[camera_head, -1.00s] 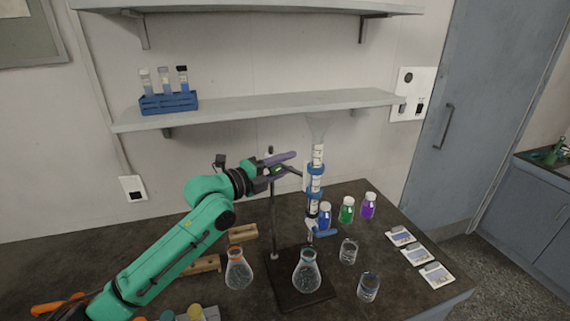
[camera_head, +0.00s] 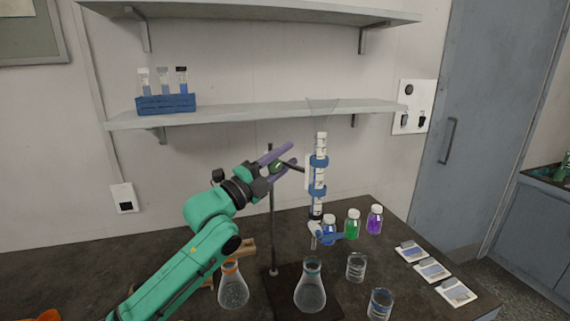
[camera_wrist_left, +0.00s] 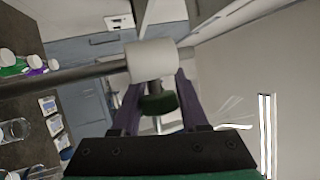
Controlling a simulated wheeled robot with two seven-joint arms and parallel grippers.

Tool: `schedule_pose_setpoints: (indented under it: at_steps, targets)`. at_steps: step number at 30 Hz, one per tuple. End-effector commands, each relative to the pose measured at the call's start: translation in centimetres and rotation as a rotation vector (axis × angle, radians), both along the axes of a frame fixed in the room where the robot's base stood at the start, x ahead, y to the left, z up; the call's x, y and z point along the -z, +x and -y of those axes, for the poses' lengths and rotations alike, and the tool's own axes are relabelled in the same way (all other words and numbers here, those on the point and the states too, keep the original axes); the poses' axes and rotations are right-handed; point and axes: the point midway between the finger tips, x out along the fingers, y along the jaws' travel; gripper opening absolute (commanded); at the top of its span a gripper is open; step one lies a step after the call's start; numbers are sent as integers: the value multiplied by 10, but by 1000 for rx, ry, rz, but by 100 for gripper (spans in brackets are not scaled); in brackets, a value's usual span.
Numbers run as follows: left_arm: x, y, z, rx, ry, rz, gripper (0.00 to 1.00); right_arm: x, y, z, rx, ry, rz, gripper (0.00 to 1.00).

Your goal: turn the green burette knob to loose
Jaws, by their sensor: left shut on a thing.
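The green burette knob (camera_head: 277,165) sits on the clamp at the stand's upright rod. In the left wrist view the dark green knob (camera_wrist_left: 158,103) projects from a white clamp block (camera_wrist_left: 150,61). My left gripper (camera_head: 284,157) has purple fingers, one on each side of the knob. It is shut on the knob; in the wrist view (camera_wrist_left: 157,92) the exact contact is hard to see. The burette (camera_head: 319,165) stands upright to the right, held in a blue clamp. My right gripper is not in view.
A flask (camera_head: 310,286) stands below the burette, with another flask (camera_head: 233,287) to its left. Beakers (camera_head: 356,267) and capped bottles (camera_head: 353,224) stand to the right. A shelf (camera_head: 240,113) with a blue test tube rack (camera_head: 166,104) runs behind.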

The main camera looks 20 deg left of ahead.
Motion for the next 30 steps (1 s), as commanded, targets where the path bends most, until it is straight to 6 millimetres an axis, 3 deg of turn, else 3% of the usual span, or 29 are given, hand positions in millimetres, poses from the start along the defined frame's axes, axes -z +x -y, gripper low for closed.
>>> schedule_pose_setpoints:
  at_steps: [1,2,3,4,17,30]
  targets:
    - [0,0,0,1,0,-3,0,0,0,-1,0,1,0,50]
    - [0,0,0,1,0,-3,55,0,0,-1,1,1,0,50]
    - [0,0,0,1,0,-3,70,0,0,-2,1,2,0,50]
    - [0,0,0,1,0,-3,73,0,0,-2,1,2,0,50]
    - [8,-9,-7,-3,3,-2,73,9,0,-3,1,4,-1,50]
    - [43,-85,-58,-3,4,-7,73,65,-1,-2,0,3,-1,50]
